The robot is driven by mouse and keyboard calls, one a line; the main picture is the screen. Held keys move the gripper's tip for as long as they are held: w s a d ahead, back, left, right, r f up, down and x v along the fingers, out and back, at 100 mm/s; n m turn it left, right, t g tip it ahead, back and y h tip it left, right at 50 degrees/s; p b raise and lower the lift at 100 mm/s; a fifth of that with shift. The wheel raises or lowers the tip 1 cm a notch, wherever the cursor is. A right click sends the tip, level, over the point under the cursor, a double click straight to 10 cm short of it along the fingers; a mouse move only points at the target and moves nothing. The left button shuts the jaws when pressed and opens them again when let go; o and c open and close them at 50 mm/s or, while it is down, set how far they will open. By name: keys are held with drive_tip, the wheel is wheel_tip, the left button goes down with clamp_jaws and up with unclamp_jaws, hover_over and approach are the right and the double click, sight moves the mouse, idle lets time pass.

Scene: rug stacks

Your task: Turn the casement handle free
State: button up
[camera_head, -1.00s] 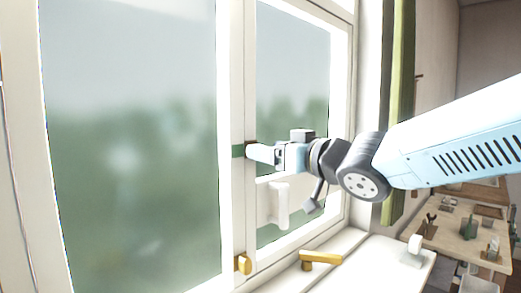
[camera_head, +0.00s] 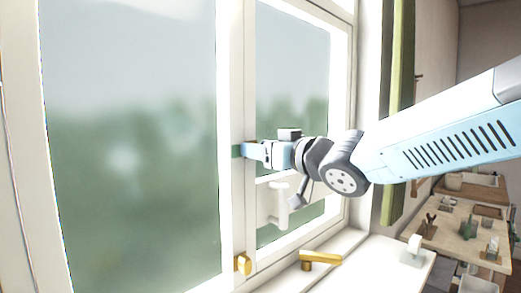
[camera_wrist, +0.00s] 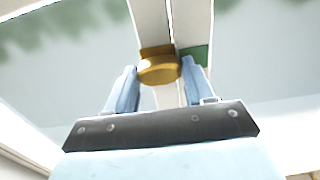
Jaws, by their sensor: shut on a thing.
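The brass casement handle (camera_wrist: 158,68) sits on the white window frame between my fingers in the wrist view. Only a small brass edge of it (camera_head: 251,142) shows in the head view; my fingers hide the rest. My gripper (camera_wrist: 158,78) has light blue fingers on both sides of the handle and is shut on it. In the head view my gripper (camera_head: 249,150) reaches in from the right to the upright between the two panes. A green patch (camera_wrist: 196,54) lies on the frame beside the handle.
A second brass fitting (camera_head: 243,264) is low on the upright. A brass lever (camera_head: 320,258) lies at the sill (camera_head: 375,268). A white fitting (camera_head: 415,245) stands on the sill. A green curtain (camera_head: 403,100) hangs right of the window. A cluttered table (camera_head: 460,232) stands behind.

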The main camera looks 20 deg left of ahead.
drive_tip(key=shift+r, duration=0.1)
drive_tip(key=c, duration=0.4)
drive_tip(key=n, duration=0.7)
drive_tip(key=shift+n, duration=0.3)
drive_tip(key=n, duration=0.5)
drive_tip(key=shift+s+f, duration=0.15)
drive_tip(key=shift+f, duration=0.1)
drive_tip(key=n, duration=0.5)
drive_tip(key=shift+f, duration=0.2)
